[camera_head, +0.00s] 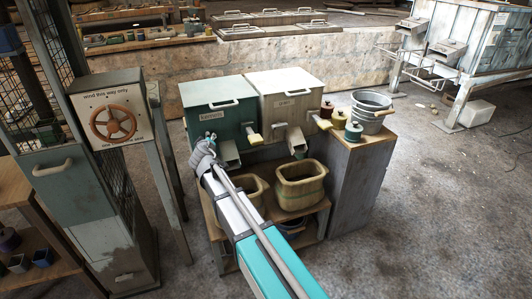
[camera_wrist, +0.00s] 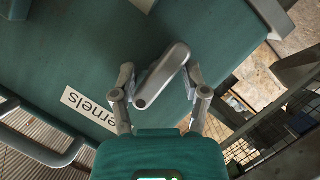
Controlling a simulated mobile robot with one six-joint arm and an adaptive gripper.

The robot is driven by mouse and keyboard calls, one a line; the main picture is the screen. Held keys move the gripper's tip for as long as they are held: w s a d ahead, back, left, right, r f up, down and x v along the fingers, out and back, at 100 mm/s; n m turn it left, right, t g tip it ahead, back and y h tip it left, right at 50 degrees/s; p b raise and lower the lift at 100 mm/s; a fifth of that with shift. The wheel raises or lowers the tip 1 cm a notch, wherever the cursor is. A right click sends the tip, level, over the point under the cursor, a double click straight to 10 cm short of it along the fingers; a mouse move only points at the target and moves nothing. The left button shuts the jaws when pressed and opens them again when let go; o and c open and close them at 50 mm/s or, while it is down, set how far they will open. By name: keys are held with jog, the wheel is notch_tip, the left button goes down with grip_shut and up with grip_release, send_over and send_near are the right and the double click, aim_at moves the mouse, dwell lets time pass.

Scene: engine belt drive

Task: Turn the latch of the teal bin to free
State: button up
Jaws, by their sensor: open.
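The teal bin (camera_head: 216,98) stands at the left of a pair of bins and carries a label reading "Kernels". The teal front also fills much of the wrist view (camera_wrist: 70,45). A grey lever, apparently the latch (camera_wrist: 165,73), lies slanted on this front in the wrist view. My gripper (camera_wrist: 160,80) is open, with one finger on each side of the lever; I cannot tell whether either touches it. In the head view my gripper (camera_head: 207,143) is at the lower left of the bin's front and hides the lever there.
A pale bin (camera_head: 288,88) adjoins on the right. A yellow-tipped handle (camera_head: 253,138) and a chute (camera_head: 229,153) are close right of my gripper. Tan tubs (camera_head: 300,187) stand below. A handwheel panel (camera_head: 113,122) is at the left.

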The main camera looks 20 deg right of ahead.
jog(key=n+h+b, duration=0.1)
jog(key=n, duration=0.1)
jog(key=n+t+b, duration=0.1)
jog(key=n, duration=0.1)
jog(key=shift+a+f+h+b, duration=0.1)
jog(key=shift+f+h+b, duration=0.1)
jog(key=shift+h+b, duration=0.15)
jog(key=n+t+h+b, duration=0.1)
jog(key=n+t+b, duration=0.1)
jog(key=n+b, duration=0.1)
jog(key=shift+n, duration=0.5)
jog(key=v, duration=1.4)
jog(key=s+d+r+m+g+p, duration=0.5)
jog(key=d+p, duration=0.4)
jog(key=p, duration=0.4)
jog(key=s+d+r+m+g+p, duration=0.6)
jog(key=d+p, duration=0.4)
jog(key=p, duration=0.3)
jog(key=shift+s+d+m+g, duration=0.3)
jog(key=shift+m+g, duration=0.3)
jog(key=shift+g, duration=0.4)
jog(key=shift+h, duration=0.25)
jog(key=shift+f, duration=0.1)
